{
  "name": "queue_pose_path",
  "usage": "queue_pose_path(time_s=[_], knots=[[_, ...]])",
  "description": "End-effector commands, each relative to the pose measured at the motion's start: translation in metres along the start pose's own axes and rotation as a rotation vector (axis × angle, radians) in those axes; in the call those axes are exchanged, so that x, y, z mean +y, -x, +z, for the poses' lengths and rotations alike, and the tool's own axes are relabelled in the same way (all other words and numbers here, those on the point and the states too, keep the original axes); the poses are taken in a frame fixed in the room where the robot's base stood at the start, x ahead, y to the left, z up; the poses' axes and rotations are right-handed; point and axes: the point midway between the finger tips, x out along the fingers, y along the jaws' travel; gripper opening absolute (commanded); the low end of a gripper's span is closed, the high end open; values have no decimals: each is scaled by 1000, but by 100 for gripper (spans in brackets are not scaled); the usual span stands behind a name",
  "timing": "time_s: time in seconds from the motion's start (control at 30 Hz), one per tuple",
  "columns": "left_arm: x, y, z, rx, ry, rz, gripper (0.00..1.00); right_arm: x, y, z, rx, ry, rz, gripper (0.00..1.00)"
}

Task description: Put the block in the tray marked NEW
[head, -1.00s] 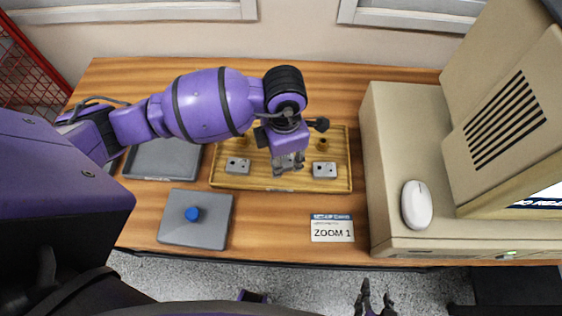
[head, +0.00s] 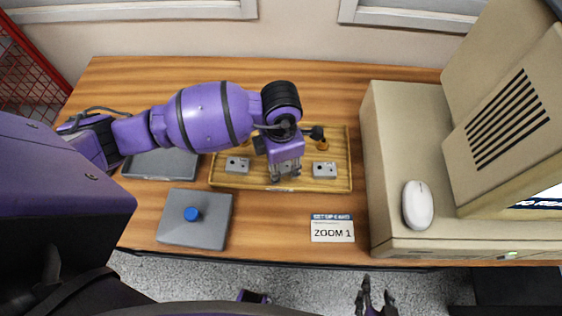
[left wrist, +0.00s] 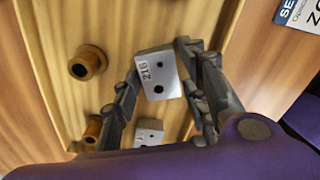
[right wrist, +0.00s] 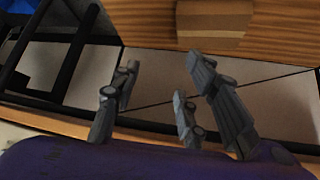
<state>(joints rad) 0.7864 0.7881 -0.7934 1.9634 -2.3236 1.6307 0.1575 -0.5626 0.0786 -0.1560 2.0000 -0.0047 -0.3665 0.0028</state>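A grey block marked 216 (left wrist: 158,73) lies in the wooden tray (head: 342,130). My left gripper (head: 285,176) is above the middle of this tray, and its fingers (left wrist: 160,62) are open on either side of the block. I cannot tell whether they touch it. In the head view this block is mostly hidden under the gripper. Two similar blocks sit to its left (head: 237,165) and right (head: 325,170). A shallow grey tray (head: 160,164) is at the left, partly behind my left arm. No NEW mark is readable. My right gripper (head: 370,298) is open and empty below the table's front edge.
A grey plate with a blue knob (head: 193,214) lies front left. A ZOOM 1 card (head: 332,229) lies at the front. A beige computer (head: 395,130) with a white mouse (head: 417,205) fills the right side. Brass pegs (left wrist: 88,63) stand in the wooden tray.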

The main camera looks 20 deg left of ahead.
Motion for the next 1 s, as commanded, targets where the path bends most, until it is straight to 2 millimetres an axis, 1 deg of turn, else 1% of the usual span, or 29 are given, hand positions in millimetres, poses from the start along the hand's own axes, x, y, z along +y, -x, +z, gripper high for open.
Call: queue_pose_path(time_s=[0.13,0.27,0.5,0.6,0.7,0.83,1.0], knots=[[0,5,0,-1,0,1,40,1,2,1,-3,-1,2,40],[1,21,1,-3,-1,2,40,1,5,5,-11,-3,3,40],[1,73,1,-4,-2,3,40,2,7,6,-14,-5,5,40],[1,93,1,-3,-2,3,40,2,7,4,-10,-5,5,40],[1,108,1,-3,0,2,40,2,7,2,-6,-5,4,40],[0,120,0,0,-1,0,40,1,6,-1,-2,-5,3,40],[0,124,0,0,0,-1,40,1,5,-3,2,-5,2,40]])
